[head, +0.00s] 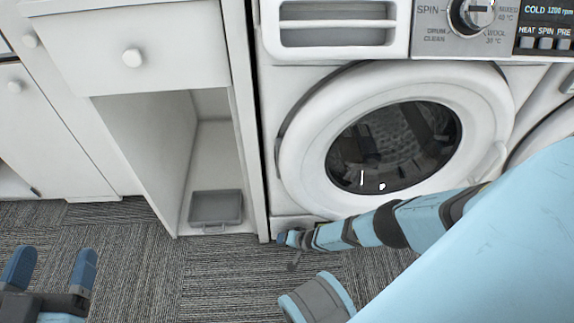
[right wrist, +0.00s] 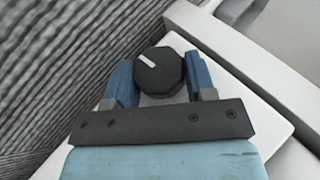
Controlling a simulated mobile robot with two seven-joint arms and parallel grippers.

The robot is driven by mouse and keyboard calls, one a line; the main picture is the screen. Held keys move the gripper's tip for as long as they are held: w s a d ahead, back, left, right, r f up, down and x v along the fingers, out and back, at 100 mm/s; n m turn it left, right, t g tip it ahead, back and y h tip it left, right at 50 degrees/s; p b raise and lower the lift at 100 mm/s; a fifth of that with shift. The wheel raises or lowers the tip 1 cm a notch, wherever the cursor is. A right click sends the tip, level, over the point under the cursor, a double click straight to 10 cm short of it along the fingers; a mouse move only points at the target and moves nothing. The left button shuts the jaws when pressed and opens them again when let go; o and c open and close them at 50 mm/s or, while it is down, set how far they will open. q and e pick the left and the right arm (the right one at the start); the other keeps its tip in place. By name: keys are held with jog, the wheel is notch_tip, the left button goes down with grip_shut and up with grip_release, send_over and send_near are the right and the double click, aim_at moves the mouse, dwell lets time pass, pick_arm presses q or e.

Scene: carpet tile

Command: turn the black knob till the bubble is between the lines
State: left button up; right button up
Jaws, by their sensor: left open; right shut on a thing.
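The black knob (right wrist: 158,72) has a pale pointer mark on top, which points to the upper left in the right wrist view. My right gripper (right wrist: 160,80) has one blue finger on each side of it and is shut on it. In the head view the right gripper (head: 285,239) is low at the washing machine's (head: 301,150) bottom left corner; I cannot make out the knob clearly there. My left gripper (head: 51,268) is open and empty above the carpet at the lower left. I see no bubble or lines in either view.
A white cabinet (head: 183,48) stands left of the washing machine, with an open bay holding a grey tray (head: 216,207). The machine's round glass door (head: 393,148) is closed, close above my right arm. Carpet (head: 130,260) is clear between my grippers.

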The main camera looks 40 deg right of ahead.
jog(key=shift+d+f+t+y, duration=0.1)
jog(key=shift+d+t+y, duration=0.05)
jog(key=shift+t+y, duration=0.35)
dwell(0.4)
jog(key=o, duration=0.9)
jog(key=shift+s, duration=0.1)
jog(key=shift+s+r+p, duration=0.15)
jog(key=shift+r+p, duration=0.15)
jog(key=shift+p, duration=0.05)
pick_arm(q)
jog(key=s+r+n+p, duration=0.1)
jog(key=p, duration=0.2)
jog(key=s+d+r+n+p, duration=0.1)
jog(key=r+n+p, duration=0.1)
jog(key=p, duration=0.1)
jog(key=s+r+n+y+p, duration=0.1)
jog(key=p, duration=0.2)
jog(key=shift+d+r+n, duration=0.2)
jog(key=shift+d+n, duration=0.1)
jog(key=shift+n, duration=0.1)
pick_arm(e)
jog(key=v, duration=1.3)
